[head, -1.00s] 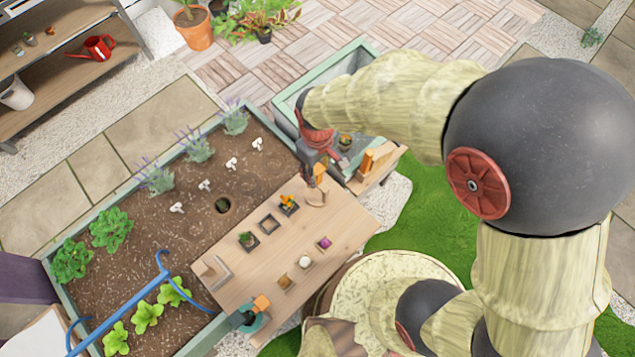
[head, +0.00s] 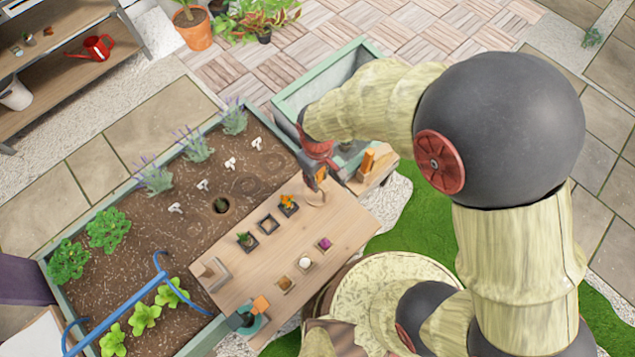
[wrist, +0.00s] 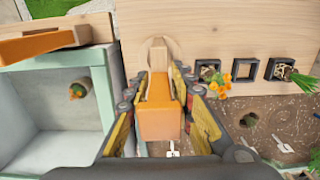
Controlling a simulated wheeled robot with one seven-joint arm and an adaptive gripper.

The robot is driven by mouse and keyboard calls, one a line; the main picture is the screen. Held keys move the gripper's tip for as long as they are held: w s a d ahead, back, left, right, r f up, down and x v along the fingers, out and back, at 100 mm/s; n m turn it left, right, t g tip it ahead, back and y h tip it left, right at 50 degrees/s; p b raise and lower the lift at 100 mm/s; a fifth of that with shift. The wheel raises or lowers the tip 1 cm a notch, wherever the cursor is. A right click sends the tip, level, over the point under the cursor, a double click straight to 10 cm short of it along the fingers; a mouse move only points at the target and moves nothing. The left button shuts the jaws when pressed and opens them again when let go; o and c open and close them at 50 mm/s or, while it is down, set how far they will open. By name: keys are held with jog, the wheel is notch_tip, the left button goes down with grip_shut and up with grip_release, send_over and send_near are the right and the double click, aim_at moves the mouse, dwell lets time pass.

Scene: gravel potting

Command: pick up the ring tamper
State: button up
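The ring tamper (head: 316,196) stands at the far end of the wooden bench, with a pale wooden ring low down and an orange handle. In the wrist view its orange handle (wrist: 160,112) points up at the camera and the ring (wrist: 158,52) shows beyond it. My gripper (wrist: 160,82) is over the tamper, with one finger on each side of the handle. The fingers look spread, with narrow gaps beside the handle; contact is not clear. In the head view my gripper (head: 326,178) partly hides the handle.
Square pots (head: 269,224) and small plants stand on the bench (head: 330,232). A soil bed (head: 130,225) lies alongside. A green-rimmed planter box (head: 300,92) and another orange-handled tool (head: 368,160) are close to my gripper. A blue bar (head: 125,305) crosses the bed.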

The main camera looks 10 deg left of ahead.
grip_shut()
jog(key=shift+r, duration=0.15)
